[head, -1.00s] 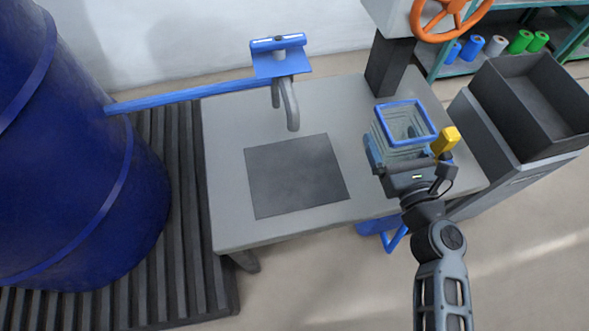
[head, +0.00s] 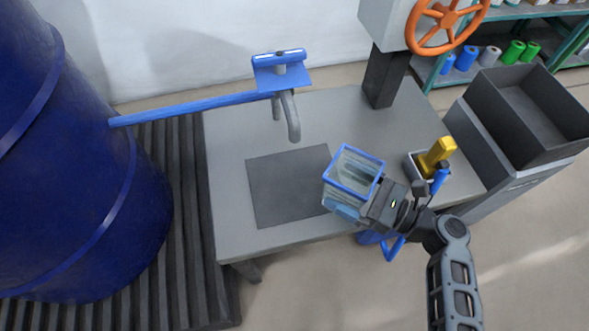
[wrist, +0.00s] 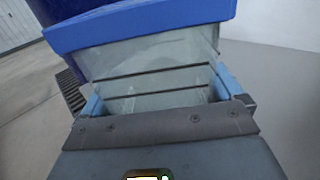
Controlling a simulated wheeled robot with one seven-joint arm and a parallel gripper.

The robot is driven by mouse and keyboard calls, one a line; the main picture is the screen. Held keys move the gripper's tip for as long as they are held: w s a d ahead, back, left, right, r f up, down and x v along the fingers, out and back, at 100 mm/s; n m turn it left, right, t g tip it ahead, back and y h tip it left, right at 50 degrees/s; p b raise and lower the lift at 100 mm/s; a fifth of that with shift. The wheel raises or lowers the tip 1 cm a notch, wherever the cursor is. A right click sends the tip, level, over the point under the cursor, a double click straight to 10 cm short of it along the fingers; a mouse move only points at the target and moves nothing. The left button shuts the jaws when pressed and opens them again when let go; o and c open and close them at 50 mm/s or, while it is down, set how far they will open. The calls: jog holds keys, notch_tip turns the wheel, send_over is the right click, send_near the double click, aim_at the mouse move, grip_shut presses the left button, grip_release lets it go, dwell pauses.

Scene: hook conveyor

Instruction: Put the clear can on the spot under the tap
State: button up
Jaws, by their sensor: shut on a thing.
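The clear can (head: 350,178) is a see-through box with a blue rim. My gripper (head: 352,196) is shut on it and holds it over the table, at the right edge of the dark square spot (head: 285,190). In the wrist view the can (wrist: 155,80) fills the space between my blue fingers, its blue rim at the top. The grey tap (head: 291,118) hangs over the back of the dark square, to the upper left of the can. The height of the can above the table is hard to tell.
A blue pipe (head: 190,109) runs from the large blue barrel (head: 70,170) to the tap. A small holder with a yellow-handled tool (head: 437,155) stands on the table's right side. A dark post (head: 385,75) stands at the back right. The table's front left is clear.

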jog(key=b+x, duration=0.1)
jog(key=x, duration=1)
jog(key=shift+w+a, duration=0.1)
jog(key=shift+a, duration=0.2)
jog(key=f, duration=0.1)
jog(key=f+b, duration=0.1)
jog(key=a+f+b, duration=0.1)
jog(key=shift+w+f, duration=0.3)
jog(key=shift+f+b, duration=0.2)
jog(key=shift+b, duration=0.15)
jog(key=o, duration=0.8)
